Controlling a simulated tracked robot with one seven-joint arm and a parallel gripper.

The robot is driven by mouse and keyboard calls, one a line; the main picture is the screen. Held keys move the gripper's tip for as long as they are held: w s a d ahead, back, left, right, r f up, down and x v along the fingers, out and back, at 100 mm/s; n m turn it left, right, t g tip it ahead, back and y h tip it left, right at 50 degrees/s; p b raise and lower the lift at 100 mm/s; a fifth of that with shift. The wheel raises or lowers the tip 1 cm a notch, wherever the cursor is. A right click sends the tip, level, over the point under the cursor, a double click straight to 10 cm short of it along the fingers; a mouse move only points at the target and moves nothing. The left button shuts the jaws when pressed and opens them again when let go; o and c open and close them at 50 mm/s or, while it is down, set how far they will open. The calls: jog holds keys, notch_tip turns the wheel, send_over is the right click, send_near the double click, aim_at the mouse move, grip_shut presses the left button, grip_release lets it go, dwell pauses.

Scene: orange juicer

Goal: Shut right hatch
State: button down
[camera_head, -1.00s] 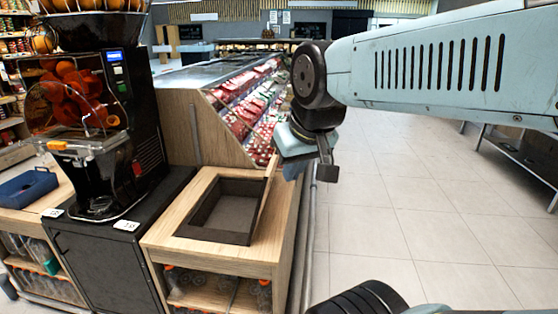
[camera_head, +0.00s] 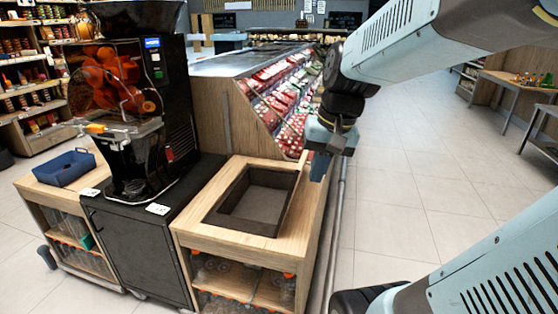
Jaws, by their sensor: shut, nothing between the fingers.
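The right hatch (camera_head: 298,178) appears as a thin wooden panel, seen nearly edge-on, standing raised along the right side of the opening in the right wooden counter (camera_head: 190,232). The opening shows a dark, empty-looking recessed bin (camera_head: 258,200). My gripper (camera_head: 319,168) points downward just right of the hatch's upper far end, over the counter's right edge. It is shut and empty. Whether it touches the hatch I cannot tell.
The orange juicer (camera_head: 125,100) stands on a black cabinet left of the counter. A blue tray (camera_head: 65,168) sits farther left. A refrigerated shelf (camera_head: 285,100) is behind. A rail (camera_head: 338,235) runs along the counter's right side. Tiled floor at right is free.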

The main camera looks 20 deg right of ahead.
jog(key=w+d+f+m+g+y, duration=0.2)
jog(key=w+d+f+m+y, duration=0.3)
jog(key=w+f+m+y, duration=0.5)
jog(key=w+d+f+m+t+y, duration=0.35)
jog(key=d+m+t, duration=0.25)
jog(key=d, duration=0.3)
jog(key=w+d+f+m+t+y, duration=0.2)
jog(key=w+d+f+m+t, duration=0.25)
jog(key=d, duration=0.45)
jog(key=w+a+r, duration=0.1)
jog(key=w+a, duration=0.2)
jog(key=a, duration=0.2)
jog(key=w+a+r+t, duration=0.1)
jog(key=w+a+r, duration=0.1)
jog(key=a, duration=0.4)
jog(key=shift+w+a+r+m, duration=0.25)
jog(key=shift+w+m, duration=0.2)
jog(key=shift+w, duration=0.25)
